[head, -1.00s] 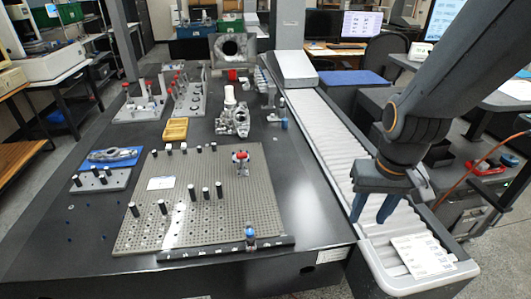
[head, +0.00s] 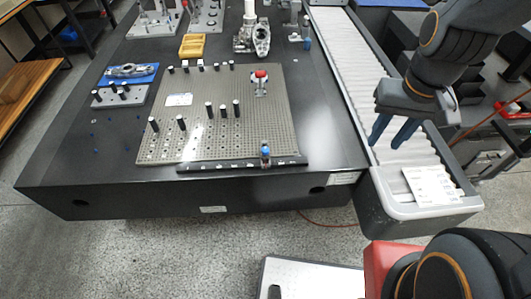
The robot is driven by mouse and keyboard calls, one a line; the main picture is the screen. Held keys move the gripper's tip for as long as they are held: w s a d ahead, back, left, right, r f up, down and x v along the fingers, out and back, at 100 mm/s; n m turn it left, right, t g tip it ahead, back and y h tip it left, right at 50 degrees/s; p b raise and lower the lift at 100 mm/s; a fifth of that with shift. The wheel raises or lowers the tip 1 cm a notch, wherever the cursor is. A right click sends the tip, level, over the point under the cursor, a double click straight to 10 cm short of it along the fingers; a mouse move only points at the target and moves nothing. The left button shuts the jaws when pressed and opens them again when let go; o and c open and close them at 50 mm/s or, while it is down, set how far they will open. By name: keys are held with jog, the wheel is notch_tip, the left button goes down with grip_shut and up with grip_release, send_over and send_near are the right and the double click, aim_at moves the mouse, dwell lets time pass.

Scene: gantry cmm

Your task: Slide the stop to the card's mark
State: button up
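A small stop with a blue top (head: 265,152) stands on a dark rail (head: 215,168) with pale marks along the front edge of the grey perforated plate. It is toward the rail's right end. A small white card (head: 179,99) lies on the plate's left part; its print is too small to read. A larger white printed card (head: 432,186) lies at the near end of the roller track. My gripper (head: 389,142) has two blue fingers pointing down, apart and empty, over the track, right of the stop and well away from it.
Several black pins (head: 222,109) stand on the perforated plate (head: 200,140). A red-topped clamp (head: 260,82) stands behind the stop. A yellow tray (head: 192,46) and metal castings lie farther back. The dark table (head: 325,130) is clear between plate and roller track (head: 350,60).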

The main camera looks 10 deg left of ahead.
jog(key=w+a+f+n+b, duration=0.1)
jog(key=w+a+f, duration=0.2)
jog(key=w+a, duration=0.3)
jog(key=w+a+f+n+b, duration=0.1)
jog(key=w+a+f+n, duration=0.15)
jog(key=a, duration=0.55)
jog(key=n+g+b, duration=0.1)
jog(key=n+b, duration=0.1)
send_over(264, 141)
jog(key=shift+m, duration=0.25)
notch_tip(264, 141, down, 6)
jog(key=shift+d+f, duration=0.15)
jog(key=shift+a+f, duration=0.2)
jog(key=shift+d+f+p, duration=0.1)
jog(key=shift+f+p, duration=0.8)
jog(key=shift+f, duration=2.85)
jog(key=shift+c, duration=0.5)
grip_shut()
